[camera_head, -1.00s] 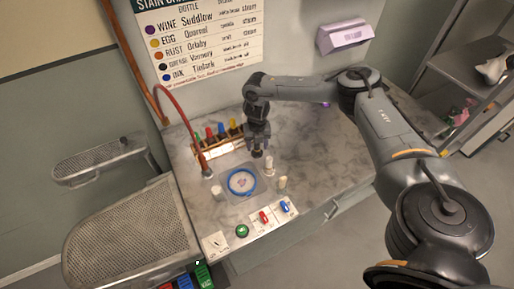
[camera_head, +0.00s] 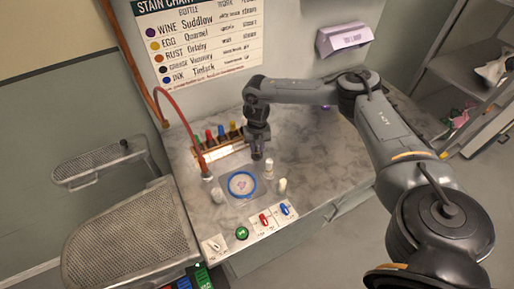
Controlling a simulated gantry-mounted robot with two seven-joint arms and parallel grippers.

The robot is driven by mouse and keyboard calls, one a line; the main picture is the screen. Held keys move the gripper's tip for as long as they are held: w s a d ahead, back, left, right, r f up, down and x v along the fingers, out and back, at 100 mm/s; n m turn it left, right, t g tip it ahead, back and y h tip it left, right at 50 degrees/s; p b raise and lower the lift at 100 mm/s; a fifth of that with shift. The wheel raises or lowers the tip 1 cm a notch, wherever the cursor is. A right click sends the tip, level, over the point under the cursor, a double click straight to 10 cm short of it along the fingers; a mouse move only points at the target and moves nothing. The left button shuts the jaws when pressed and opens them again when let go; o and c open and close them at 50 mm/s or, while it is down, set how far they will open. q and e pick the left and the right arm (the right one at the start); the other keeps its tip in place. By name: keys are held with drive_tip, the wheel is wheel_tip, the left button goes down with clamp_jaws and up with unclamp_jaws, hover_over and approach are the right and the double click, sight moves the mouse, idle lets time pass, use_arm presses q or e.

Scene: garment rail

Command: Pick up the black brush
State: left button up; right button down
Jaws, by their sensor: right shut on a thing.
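My right gripper (camera_head: 257,155) hangs fingers down over the grey worktop, just behind and right of the blue ring (camera_head: 242,185). It is shut on a small dark thing that blends with its dark fingers. This seems to be the black brush, but its shape cannot be made out. No other black brush shows clearly on the worktop. My left gripper is not in view.
A rack (camera_head: 221,149) of bottles with coloured tops stands behind the gripper, beside a red hose (camera_head: 184,115). White cylinders (camera_head: 269,169) stand close to the ring. Red and blue switches (camera_head: 264,220) line the front edge. The worktop's right side (camera_head: 320,160) is clear.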

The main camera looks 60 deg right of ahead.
drive_tip(key=shift+r, duration=0.65)
wheel_tip(320, 180, up, 3)
drive_tip(key=shift+f, duration=0.2)
drive_tip(key=s+a+r, duration=0.1)
drive_tip(key=s+r, duration=0.2)
drive_tip(key=s, duration=0.2)
drive_tip(key=s+a+r+p, duration=0.1)
drive_tip(key=s+r, duration=0.3)
drive_tip(key=s, duration=0.2)
drive_tip(key=shift+s, duration=0.25)
